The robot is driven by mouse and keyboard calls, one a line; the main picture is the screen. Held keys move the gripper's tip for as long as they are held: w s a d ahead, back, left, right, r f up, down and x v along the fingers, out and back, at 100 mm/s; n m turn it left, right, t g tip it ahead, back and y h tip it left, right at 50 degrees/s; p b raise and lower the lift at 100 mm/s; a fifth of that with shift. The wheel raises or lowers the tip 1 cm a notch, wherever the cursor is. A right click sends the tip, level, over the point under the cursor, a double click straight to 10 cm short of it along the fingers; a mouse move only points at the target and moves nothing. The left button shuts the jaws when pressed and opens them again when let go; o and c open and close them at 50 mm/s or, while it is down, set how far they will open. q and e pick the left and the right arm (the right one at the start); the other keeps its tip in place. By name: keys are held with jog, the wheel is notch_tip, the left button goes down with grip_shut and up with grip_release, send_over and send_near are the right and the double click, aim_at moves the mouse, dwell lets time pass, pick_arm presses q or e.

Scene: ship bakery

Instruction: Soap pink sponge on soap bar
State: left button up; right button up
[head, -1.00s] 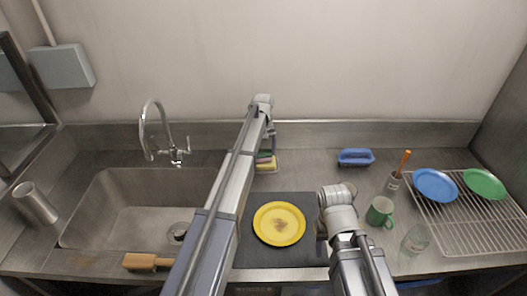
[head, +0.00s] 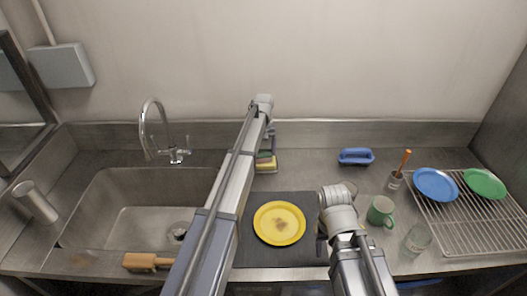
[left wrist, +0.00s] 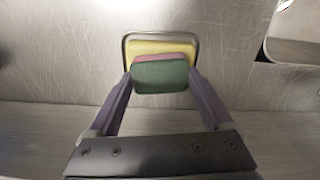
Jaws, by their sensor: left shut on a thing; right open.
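My left gripper (left wrist: 160,82) is shut on the pink sponge (left wrist: 150,57), a pink layer with a dark green pad (left wrist: 160,76) facing the wrist camera. The yellow soap bar (left wrist: 140,46) lies in a thin wire-rimmed dish (left wrist: 126,38) by the back wall. The sponge is over the soap bar and hides part of it; it looks in contact, but the exact gap cannot be told. In the head view the sponge (head: 264,156) and soap bar (head: 267,169) are just right of my left arm. My right gripper (head: 321,244), partly hidden, is open beside the dark mat.
A stained yellow plate (head: 279,223) lies on the dark mat (head: 305,258). A blue-handled brush (head: 356,156), green mug (head: 380,211), glass (head: 417,238) and dish rack (head: 465,240) with plates stand to the right. The sink (head: 135,225) is at left.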

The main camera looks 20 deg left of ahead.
aim_at(263, 153)
pick_arm(q)
jog(key=shift+f+b, duration=0.35)
pick_arm(e)
jog(key=shift+f, duration=0.4)
dwell(0.8)
pick_arm(q)
jog(key=shift+r, duration=0.1)
pick_arm(e)
jog(key=shift+r, duration=0.1)
pick_arm(q)
notch_tip(263, 153, up, 7)
jog(key=p, duration=0.7)
pick_arm(e)
notch_tip(263, 153, up, 7)
dwell(0.3)
